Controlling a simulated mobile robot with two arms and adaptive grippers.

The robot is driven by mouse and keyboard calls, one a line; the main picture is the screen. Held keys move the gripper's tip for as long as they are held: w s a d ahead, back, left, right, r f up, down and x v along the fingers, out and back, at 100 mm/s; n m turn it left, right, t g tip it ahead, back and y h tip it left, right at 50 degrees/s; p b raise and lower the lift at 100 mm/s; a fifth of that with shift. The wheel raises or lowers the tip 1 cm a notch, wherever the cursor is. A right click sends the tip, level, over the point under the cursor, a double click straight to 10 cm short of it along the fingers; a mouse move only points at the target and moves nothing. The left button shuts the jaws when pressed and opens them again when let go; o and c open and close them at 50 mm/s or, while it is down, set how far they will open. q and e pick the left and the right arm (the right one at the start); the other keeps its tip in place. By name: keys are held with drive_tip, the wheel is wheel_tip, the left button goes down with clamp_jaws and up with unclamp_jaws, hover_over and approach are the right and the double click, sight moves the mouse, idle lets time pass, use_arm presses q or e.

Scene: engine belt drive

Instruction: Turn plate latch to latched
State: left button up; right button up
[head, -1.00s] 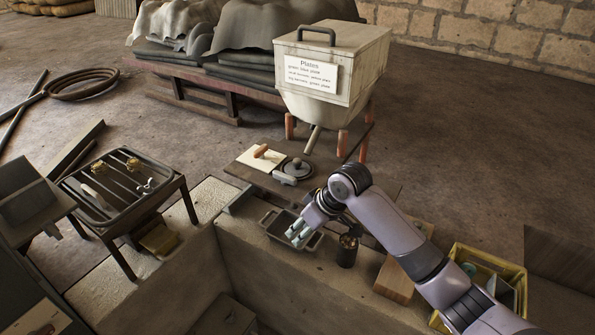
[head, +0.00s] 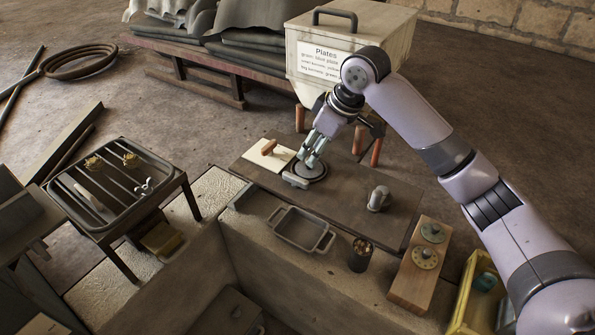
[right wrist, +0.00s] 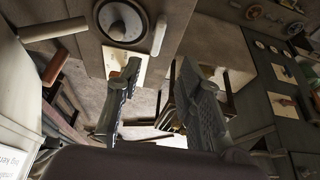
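A round dark disc (head: 311,170) with a pale rim lies on the dark work board, with a grey bar handle (head: 295,181) beside it. I cannot tell for certain which part is the plate latch. The disc (right wrist: 122,20) and bar (right wrist: 158,36) also show at the top of the right wrist view. A cream plate with an orange handle (head: 269,147) lies just left of the disc. My right gripper (head: 313,157) points down over the disc and partly hides it. In the right wrist view, its two fingers (right wrist: 159,66) are apart with nothing between them. My left gripper is not in view.
A grey tray (head: 300,230), a dark cup (head: 361,254) and a grey knob-like piece (head: 378,198) are nearby. A wooden block with brass discs (head: 425,258) stands right. The Plates box (head: 345,50) stands behind my right arm. A slatted rack (head: 115,190) stands left.

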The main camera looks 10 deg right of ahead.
approach(296, 177)
drive_tip(key=shift+w+a+f+p, duration=0.15)
drive_tip(key=shift+w+f+p, duration=0.05)
drive_tip(key=shift+f+p, duration=0.15)
drive_tip(key=p+x, duration=0.1)
drive_tip(key=x, duration=0.3)
drive_tip(key=shift+a+f, duration=0.15)
drive_tip(key=shift+f, duration=0.2)
drive_tip(key=shift+x, duration=1.1)
drive_tip(key=shift+w+f, duration=0.15)
drive_tip(key=shift+f, duration=0.3)
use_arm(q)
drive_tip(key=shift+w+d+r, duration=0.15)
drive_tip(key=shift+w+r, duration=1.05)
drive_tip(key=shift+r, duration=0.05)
use_arm(e)
clamp_jaws()
